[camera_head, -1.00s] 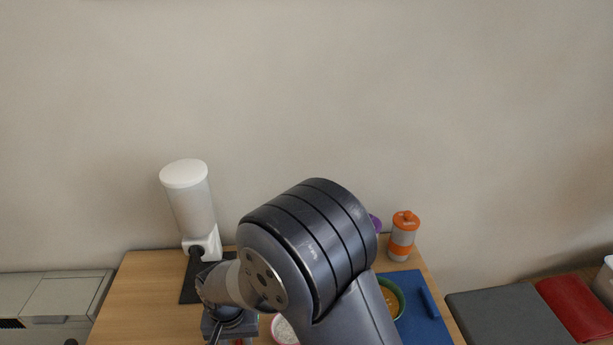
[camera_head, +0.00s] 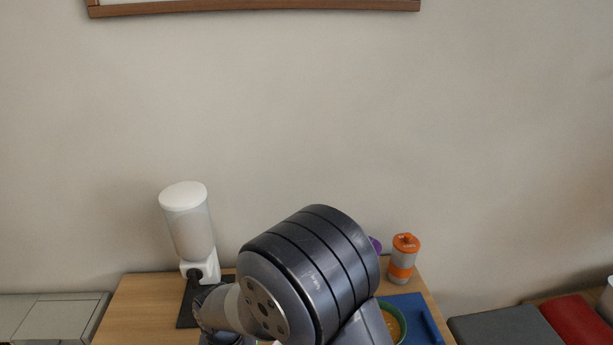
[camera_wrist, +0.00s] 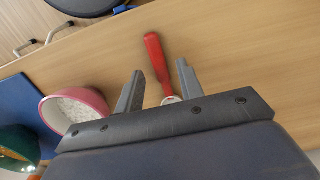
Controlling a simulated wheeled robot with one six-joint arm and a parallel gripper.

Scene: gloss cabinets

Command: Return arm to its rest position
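My gripper (camera_wrist: 160,92) is open in the wrist view, its two grey fingers apart over the wooden table. A utensil with a red handle (camera_wrist: 155,55) lies between and beyond the fingers in that view; its lower end is hidden behind the gripper body. I see nothing gripped. In the head view my dark arm link fills the lower middle, and the gripper fingers do not show there.
On the table (camera_head: 140,305) stand a white dispenser (camera_head: 190,230) and an orange-lidded jar (camera_head: 403,260). A green bowl (camera_head: 401,325) sits on a blue mat (camera_head: 425,315). A pink-rimmed bowl (camera_wrist: 92,96) is left of my gripper. Drawer handles (camera_wrist: 58,31) show beyond the table edge.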

